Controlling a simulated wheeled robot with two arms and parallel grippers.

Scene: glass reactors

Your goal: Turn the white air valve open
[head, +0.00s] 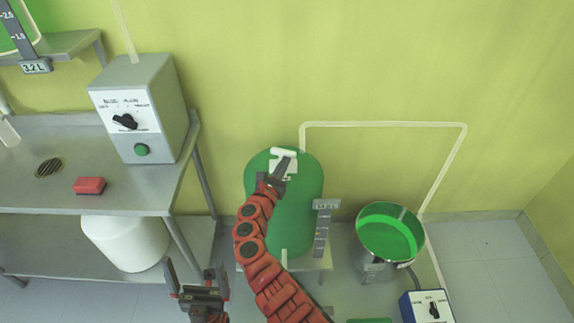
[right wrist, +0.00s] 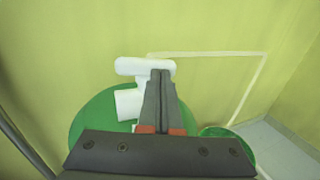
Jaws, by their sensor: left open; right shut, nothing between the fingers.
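The white air valve (head: 284,154) sits on top of a green cylindrical vessel (head: 290,215) by the wall. In the right wrist view the valve (right wrist: 140,68) shows a horizontal bar handle above a stubby body. My right gripper (head: 282,166) is shut and empty, with its fingertips (right wrist: 160,75) right at the valve handle's right part. The fingers hide part of the handle, and I cannot tell whether they touch it. My left gripper (head: 201,280) is open and empty, low in front of the metal bench.
A grey control box (head: 150,105) with a black knob and green button stands on the metal bench (head: 60,195), near a red block (head: 90,185). A round vessel with green contents (head: 388,232) and a blue control box (head: 428,306) stand right. A pale pipe (head: 385,124) runs along the wall.

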